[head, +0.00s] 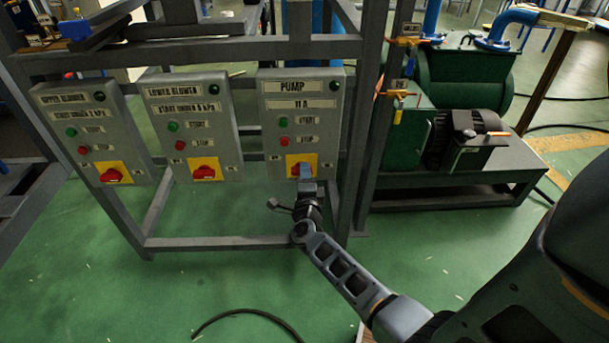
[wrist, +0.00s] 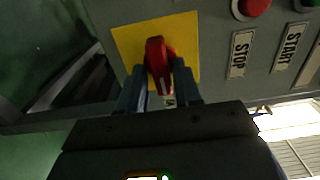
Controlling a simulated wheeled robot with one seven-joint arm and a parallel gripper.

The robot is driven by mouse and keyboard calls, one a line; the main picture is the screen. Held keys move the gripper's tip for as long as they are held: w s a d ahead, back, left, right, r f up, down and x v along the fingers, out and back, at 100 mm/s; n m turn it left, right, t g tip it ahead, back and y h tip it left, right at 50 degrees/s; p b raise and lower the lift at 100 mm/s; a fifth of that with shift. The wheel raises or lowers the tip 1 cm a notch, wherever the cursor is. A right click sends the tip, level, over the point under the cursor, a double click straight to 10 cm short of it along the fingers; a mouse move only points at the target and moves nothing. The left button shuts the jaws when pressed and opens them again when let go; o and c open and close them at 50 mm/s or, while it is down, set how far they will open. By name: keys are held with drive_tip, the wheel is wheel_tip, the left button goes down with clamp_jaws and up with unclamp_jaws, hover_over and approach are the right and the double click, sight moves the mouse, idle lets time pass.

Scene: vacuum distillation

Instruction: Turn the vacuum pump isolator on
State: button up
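The pump isolator is a red rotary knob (wrist: 158,62) on a yellow plate (wrist: 128,42), seen close up in the wrist view. In the head view its yellow plate (head: 293,160) is at the bottom of the grey box labelled PUMP (head: 300,112), where my gripper hides part of the knob. My gripper (head: 306,173) reaches up to the plate from below. In the wrist view its two blue-grey fingers (wrist: 160,84) stand on either side of the knob, close against it. The knob leans slightly relative to the fingers. The face of its switch markings is mostly hidden.
Two similar boxes, lower blower (head: 190,125) and upper blower (head: 92,130), hang to the left with their own red knobs. A grey metal frame (head: 240,243) surrounds the boxes. Green pump machinery (head: 465,85) stands right. A black hose (head: 250,313) lies on open green floor.

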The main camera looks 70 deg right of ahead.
drive_tip(key=shift+o, duration=0.8)
drive_tip(key=p+v, duration=0.1)
drive_tip(key=v, duration=0.6)
drive_tip(key=shift+a, duration=0.35)
drive_tip(key=shift+s, duration=0.1)
drive_tip(key=s+a+r+n+t+y+p, duration=0.1)
drive_tip(key=s+a+r+n+t+y, duration=0.3)
drive_tip(key=a, duration=0.3)
drive_tip(key=s+a+r+n+t+y+p, duration=0.1)
drive_tip(key=a+r+n+t+p, duration=0.1)
drive_tip(key=a+r+n, duration=0.35)
drive_tip(key=s+a+r+n+t+y+p, duration=0.1)
drive_tip(key=s+a+r+n+t+y, duration=0.15)
drive_tip(key=a+n, duration=0.5)
drive_tip(key=s+a+r+n+y+p, duration=0.1)
drive_tip(key=s+a+r+n+y, duration=0.3)
drive_tip(key=s+a+r+n, duration=0.1)
drive_tip(key=s+a+r+n+y+p, duration=0.2)
drive_tip(key=s+a+r+n+y, duration=0.3)
drive_tip(key=r+n, duration=0.4)
drive_tip(key=s+a+r, duration=0.1)
drive_tip(key=a+r, duration=0.1)
drive_tip(key=shift+a+n, duration=0.3)
